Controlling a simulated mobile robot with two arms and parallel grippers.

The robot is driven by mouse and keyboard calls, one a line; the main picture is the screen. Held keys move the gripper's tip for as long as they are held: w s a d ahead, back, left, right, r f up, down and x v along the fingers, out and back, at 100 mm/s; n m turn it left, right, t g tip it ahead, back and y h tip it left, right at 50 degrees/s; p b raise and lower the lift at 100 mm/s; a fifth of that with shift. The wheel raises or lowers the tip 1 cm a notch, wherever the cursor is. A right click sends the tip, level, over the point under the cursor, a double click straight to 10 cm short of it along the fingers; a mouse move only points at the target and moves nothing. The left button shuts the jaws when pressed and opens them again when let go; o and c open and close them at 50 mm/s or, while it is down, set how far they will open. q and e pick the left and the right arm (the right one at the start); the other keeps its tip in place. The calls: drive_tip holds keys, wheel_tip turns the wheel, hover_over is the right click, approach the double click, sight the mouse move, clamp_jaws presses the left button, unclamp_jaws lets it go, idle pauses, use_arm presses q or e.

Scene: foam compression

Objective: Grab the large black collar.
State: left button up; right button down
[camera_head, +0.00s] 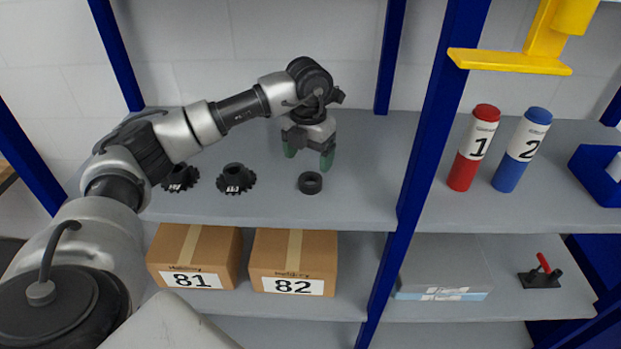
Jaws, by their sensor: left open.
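A black ring-shaped collar (310,183) lies flat on the upper grey shelf, near its front edge. My left gripper (308,158) points down above and just behind the collar in the picture. Its green-tipped fingers are apart with nothing between them. No second collar shows, so I cannot compare sizes. My right gripper is not in view.
Two black toothed gears (236,179) (180,177) sit left of the collar, the farther one close to my arm. Boxes 81 (194,256) and 82 (293,262) stand below. A blue post (430,140) rises on the right, with red (473,150) and blue (522,150) cylinders beyond.

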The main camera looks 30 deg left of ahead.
sight(311, 176)
use_arm(q)
drive_tip(key=f+p, duration=0.2)
drive_tip(key=f, duration=0.1)
drive_tip(key=f+p, duration=0.1)
drive_tip(key=shift+d+f, duration=0.4)
drive_tip(key=shift+f, duration=0.45)
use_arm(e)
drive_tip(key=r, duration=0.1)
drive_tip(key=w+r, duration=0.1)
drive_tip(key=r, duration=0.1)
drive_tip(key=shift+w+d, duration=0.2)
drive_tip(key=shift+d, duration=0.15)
use_arm(q)
drive_tip(key=shift+c, duration=0.5)
drive_tip(key=c, duration=0.9)
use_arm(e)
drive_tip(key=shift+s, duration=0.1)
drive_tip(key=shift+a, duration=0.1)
